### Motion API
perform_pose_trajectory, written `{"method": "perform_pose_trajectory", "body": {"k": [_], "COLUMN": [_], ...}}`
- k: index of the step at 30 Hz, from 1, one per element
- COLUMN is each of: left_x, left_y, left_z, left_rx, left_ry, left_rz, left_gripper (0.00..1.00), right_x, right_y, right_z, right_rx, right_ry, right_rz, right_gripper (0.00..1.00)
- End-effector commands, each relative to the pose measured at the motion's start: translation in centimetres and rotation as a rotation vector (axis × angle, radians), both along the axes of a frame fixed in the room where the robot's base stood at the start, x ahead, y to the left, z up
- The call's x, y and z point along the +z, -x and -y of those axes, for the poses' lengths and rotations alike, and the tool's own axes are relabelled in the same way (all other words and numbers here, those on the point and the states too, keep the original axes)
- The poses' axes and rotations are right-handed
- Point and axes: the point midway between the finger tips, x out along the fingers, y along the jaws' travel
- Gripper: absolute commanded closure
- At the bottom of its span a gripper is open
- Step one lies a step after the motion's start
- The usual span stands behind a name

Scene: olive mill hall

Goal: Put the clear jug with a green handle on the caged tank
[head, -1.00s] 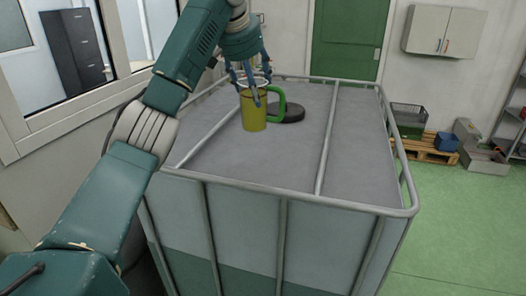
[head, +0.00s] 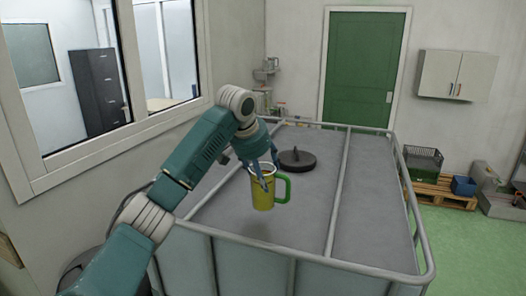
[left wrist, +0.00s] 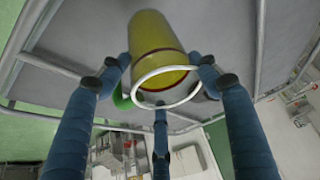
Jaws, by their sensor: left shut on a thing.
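The clear jug (head: 262,194) holds yellow-green liquid and has a green handle (head: 285,190) on its right. My left gripper (head: 262,170) is shut on it from above, with blue fingers around its rim. The jug is upright over the front part of the caged tank (head: 310,215), a grey-topped tank with metal bars. A faint shadow below suggests a gap, but contact cannot be told for sure. In the left wrist view the jug (left wrist: 158,40) shows between the fingers, its pale rim nearest the camera. My right gripper is not in view.
A dark round lid (head: 297,161) lies on the tank top behind the jug. Metal bars cross and edge the top. The top is bare right of the jug. A wall with windows (head: 80,80) stands at the left. A pallet with crates (head: 440,185) lies at the right.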

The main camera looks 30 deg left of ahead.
Motion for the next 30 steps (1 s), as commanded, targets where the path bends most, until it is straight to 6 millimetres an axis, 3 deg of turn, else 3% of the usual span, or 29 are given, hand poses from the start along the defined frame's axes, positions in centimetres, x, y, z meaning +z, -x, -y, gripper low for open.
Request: {"method": "perform_pose_trajectory", "body": {"k": [18,26,27,29,30], "left_x": [-5.8,-6.2,-6.4,-6.4,-6.4], "left_y": [0.0,0.0,0.0,0.0,0.0], "left_z": [0.0,0.0,0.0,0.0,0.0], "left_rx": [0.000,0.001,0.000,0.000,0.000], "left_ry": [0.000,0.000,0.000,0.000,0.000], "left_rz": [0.003,0.004,0.000,0.000,0.000], "left_gripper": [0.95,0.95,0.30,0.18,0.17], "right_x": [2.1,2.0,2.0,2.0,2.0], "right_y": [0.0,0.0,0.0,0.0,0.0], "right_z": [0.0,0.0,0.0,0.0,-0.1], "right_rx": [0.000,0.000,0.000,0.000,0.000], "right_ry": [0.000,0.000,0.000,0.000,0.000], "right_rz": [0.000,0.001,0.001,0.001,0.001], "right_gripper": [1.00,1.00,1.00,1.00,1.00]}}
